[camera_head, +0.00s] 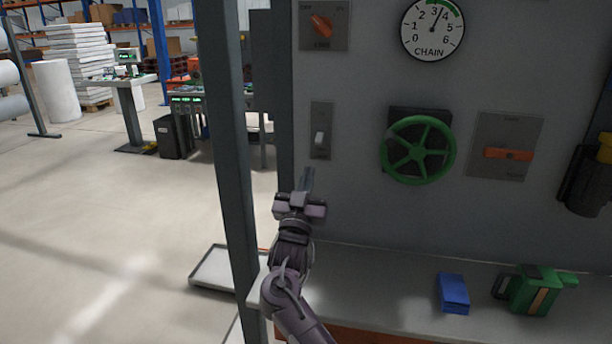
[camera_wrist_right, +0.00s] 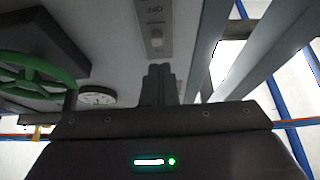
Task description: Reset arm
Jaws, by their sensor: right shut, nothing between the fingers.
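My right gripper (camera_head: 307,180) is raised in front of the grey panel (camera_head: 375,215), below and left of a small white toggle switch (camera_head: 320,138) on its plate. Its fingers are together with nothing between them. In the right wrist view the closed fingers (camera_wrist_right: 160,72) point toward the panel, with the toggle switch (camera_wrist_right: 156,39) beyond the tips. I cannot tell how large the gap to the panel is. My left gripper is not in view.
The panel carries a green handwheel (camera_head: 418,150), a chain gauge (camera_head: 432,28), an orange knob (camera_head: 321,25) and an orange lever (camera_head: 508,154). A blue block (camera_head: 453,293) and green jug (camera_head: 535,290) stand on the shelf (camera_head: 390,280). A grey post (camera_head: 230,150) rises left of my gripper.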

